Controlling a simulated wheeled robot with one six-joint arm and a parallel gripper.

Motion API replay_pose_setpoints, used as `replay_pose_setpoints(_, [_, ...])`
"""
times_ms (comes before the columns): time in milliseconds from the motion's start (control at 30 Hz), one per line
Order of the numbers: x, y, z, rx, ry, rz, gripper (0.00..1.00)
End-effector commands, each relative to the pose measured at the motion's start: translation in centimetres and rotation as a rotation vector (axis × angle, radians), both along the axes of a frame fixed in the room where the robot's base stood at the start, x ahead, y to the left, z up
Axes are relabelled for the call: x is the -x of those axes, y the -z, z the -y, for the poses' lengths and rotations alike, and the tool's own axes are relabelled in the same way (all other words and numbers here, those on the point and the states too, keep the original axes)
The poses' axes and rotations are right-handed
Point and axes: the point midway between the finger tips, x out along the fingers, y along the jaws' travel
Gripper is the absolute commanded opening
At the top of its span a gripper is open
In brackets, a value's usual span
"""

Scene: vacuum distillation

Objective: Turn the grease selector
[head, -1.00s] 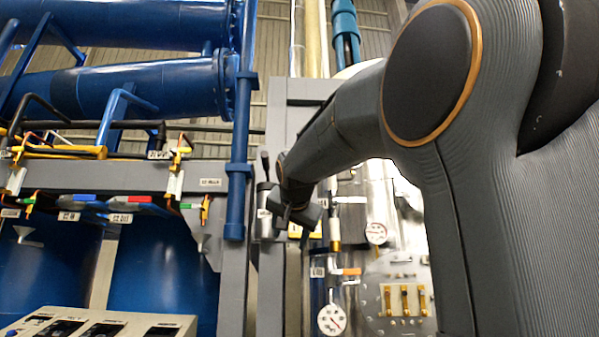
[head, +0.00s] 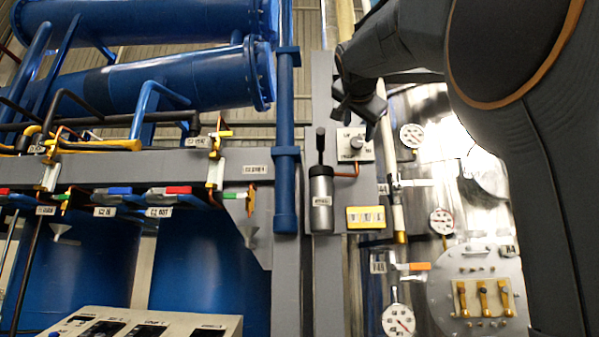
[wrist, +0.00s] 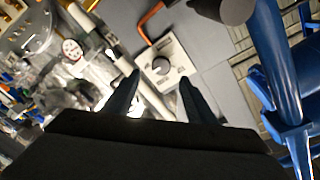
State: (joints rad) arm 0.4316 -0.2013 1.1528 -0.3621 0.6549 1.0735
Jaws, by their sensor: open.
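The grease selector (head: 357,143) is a round grey knob on a pale square plate, fixed to the grey upright. In the wrist view the knob (wrist: 161,66) lies ahead of my gripper (wrist: 157,90), between and beyond its two fingers. My gripper is open and empty, and the fingers look apart from the knob. In the head view my gripper (head: 362,112) is just above the plate, with its fingertips hard to make out. The plate's small labels are too small to read.
A silver cylinder with a black handle (head: 321,200) stands left of the plate, joined to it by a copper-coloured pipe. A yellow label panel (head: 366,217) is below. Gauges (head: 442,221) and a vessel are to the right. A blue pipe (head: 286,130) runs at left.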

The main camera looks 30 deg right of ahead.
Motion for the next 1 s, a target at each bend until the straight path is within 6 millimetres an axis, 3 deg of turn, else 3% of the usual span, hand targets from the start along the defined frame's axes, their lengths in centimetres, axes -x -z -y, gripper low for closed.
replay_pose_setpoints(167, [-0.4,-0.3,0.9,-0.001,0.008,0.002,0.51])
replay_pose_setpoints(600, [-4.9,-0.4,4.9,0.000,0.016,0.002,0.51])
replay_pose_setpoints(1000, [-5.7,-0.2,5.2,0.001,0.011,0.003,0.51])
